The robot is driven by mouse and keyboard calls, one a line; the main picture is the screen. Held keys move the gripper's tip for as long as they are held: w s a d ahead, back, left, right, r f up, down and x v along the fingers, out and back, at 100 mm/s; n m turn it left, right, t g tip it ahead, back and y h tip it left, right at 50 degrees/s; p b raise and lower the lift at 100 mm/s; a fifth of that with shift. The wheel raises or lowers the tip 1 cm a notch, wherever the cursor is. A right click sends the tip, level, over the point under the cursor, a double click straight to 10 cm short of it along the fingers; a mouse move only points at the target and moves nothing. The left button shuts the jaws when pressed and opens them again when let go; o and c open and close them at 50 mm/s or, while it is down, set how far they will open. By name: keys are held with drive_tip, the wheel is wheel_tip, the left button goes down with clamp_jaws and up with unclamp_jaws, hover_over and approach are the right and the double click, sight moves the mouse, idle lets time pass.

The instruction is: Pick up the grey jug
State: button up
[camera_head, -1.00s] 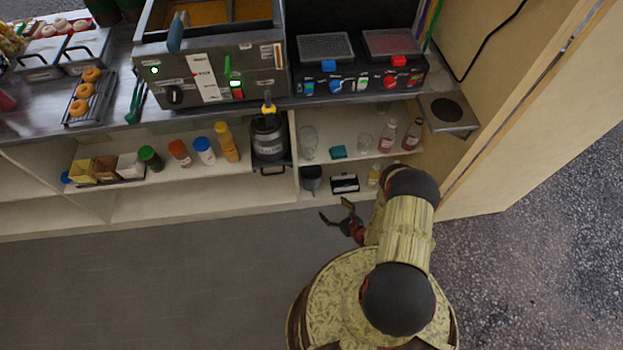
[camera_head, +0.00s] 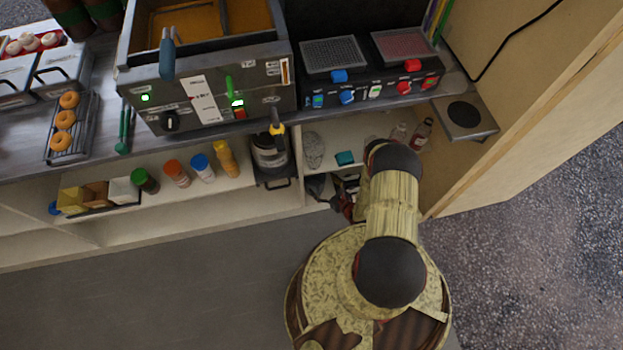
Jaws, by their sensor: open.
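The grey jug (camera_head: 316,183) stands on the lower shelf, under the board that carries a clear glass vessel. It is small in view and partly covered by my gripper. My gripper (camera_head: 328,194) reaches into the lower shelf from the front right, with its fingers open at the jug. Whether the fingers touch the jug or stand around it cannot be told. My arm hides much of the right side of this shelf.
A clear glass vessel (camera_head: 314,150) and a teal block (camera_head: 345,158) sit on the shelf above. A black-and-white item (camera_head: 350,183) lies right of the jug, partly hidden. Bottles (camera_head: 422,133) stand at the right. A dark blender-like pot (camera_head: 270,155) stands to the left.

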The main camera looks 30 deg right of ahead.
sight(316, 178)
drive_tip(key=b+x, duration=0.3)
drive_tip(key=x, duration=0.4)
drive_tip(key=shift+r, duration=0.2)
drive_tip(key=shift+c, duration=0.6)
drive_tip(key=c, duration=1.1)
drive_tip(key=shift+c, duration=0.5)
drive_tip(key=shift+d+r, duration=0.1)
